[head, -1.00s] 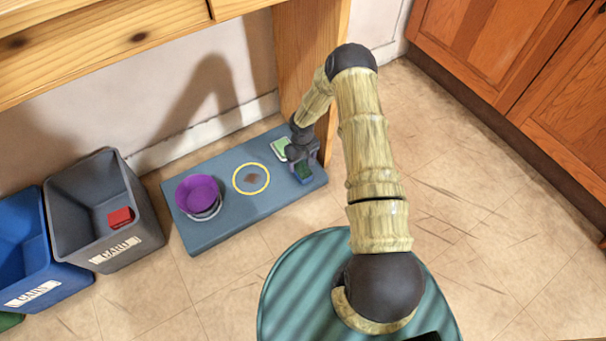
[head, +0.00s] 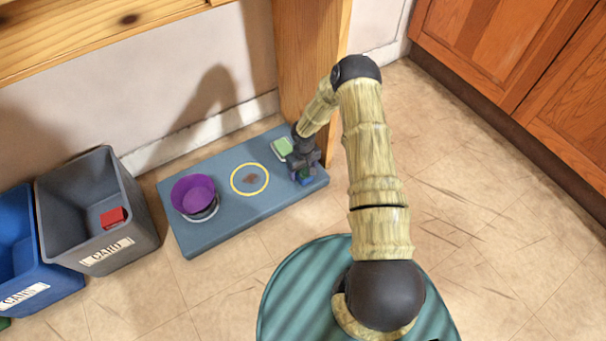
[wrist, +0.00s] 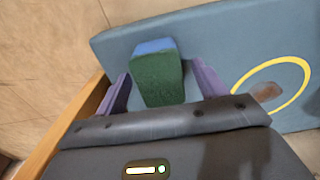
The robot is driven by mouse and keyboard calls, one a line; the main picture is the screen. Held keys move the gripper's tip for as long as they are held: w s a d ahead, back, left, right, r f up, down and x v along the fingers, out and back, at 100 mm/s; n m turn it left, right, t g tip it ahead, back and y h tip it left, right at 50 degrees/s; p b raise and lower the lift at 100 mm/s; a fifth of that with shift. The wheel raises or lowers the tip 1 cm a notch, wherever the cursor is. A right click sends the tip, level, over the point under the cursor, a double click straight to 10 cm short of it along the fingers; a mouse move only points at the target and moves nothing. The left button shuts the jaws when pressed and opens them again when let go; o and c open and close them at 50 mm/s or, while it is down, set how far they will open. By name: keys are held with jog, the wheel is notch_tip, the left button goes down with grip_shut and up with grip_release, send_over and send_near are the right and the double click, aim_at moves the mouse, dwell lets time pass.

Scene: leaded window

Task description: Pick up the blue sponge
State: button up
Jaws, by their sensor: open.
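The blue sponge (wrist: 152,47) shows in the wrist view as a block with a blue part and a dark green face. It lies near the right end of the blue-grey mat (head: 225,222); in the head view only a small part of the sponge (head: 306,179) shows below my gripper (head: 303,172). In the wrist view my gripper (wrist: 161,72) is open, with one purple finger on each side of the sponge. A gap shows beside the right finger; I cannot tell whether the left finger touches.
A pale green block (head: 282,148) lies close behind my gripper. A yellow ring (head: 250,179) around a brown stain and a purple bowl (head: 193,192) are further left on the mat. A wooden leg (head: 312,80) stands behind. Grey (head: 130,215) and blue (head: 22,265) bins stand left.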

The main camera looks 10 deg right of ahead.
aim_at(303, 170)
jog(key=shift+c, duration=0.2)
jog(key=c, duration=1)
notch_tip(303, 170, up, 18)
jog(key=p, duration=1)
jog(key=shift+p, duration=0.3)
jog(key=o, duration=0.4)
jog(key=c, duration=0.3)
